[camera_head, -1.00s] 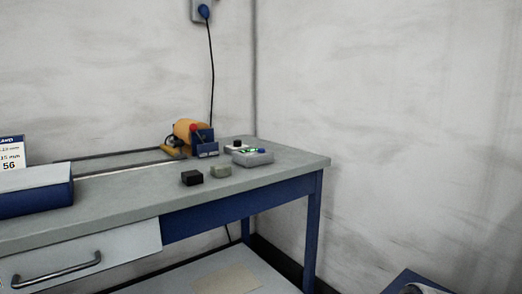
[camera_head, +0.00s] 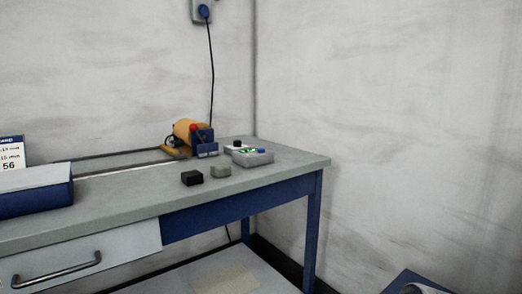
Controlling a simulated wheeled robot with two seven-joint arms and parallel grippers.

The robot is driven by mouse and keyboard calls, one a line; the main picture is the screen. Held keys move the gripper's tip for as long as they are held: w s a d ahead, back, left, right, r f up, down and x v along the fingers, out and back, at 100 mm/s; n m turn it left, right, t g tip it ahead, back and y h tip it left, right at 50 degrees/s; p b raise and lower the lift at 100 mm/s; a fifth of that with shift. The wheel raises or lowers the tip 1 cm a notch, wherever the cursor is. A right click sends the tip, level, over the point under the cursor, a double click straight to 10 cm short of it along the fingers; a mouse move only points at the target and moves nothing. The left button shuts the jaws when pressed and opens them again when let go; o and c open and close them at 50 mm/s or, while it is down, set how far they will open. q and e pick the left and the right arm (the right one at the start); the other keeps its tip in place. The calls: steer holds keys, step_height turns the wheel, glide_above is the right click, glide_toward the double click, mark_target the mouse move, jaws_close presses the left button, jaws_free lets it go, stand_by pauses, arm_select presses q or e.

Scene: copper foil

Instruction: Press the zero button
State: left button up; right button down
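A small grey box-shaped device (camera_head: 254,159) stands on the workbench near its right back corner. A green lit display shows on its top, with a small blue spot (camera_head: 261,150) beside it on the right, which looks like a button. Any lettering on it is too small to read.
On the grey workbench (camera_head: 120,200) a black block (camera_head: 191,178) and a grey-green block (camera_head: 221,170) stand in front of the device. An orange and blue machine (camera_head: 194,138) is behind them. A blue box (camera_head: 35,190) is at far left. The bench's front middle is clear.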

stand_by(0.8)
arm_select(q)
jaws_close()
stand_by(1.5)
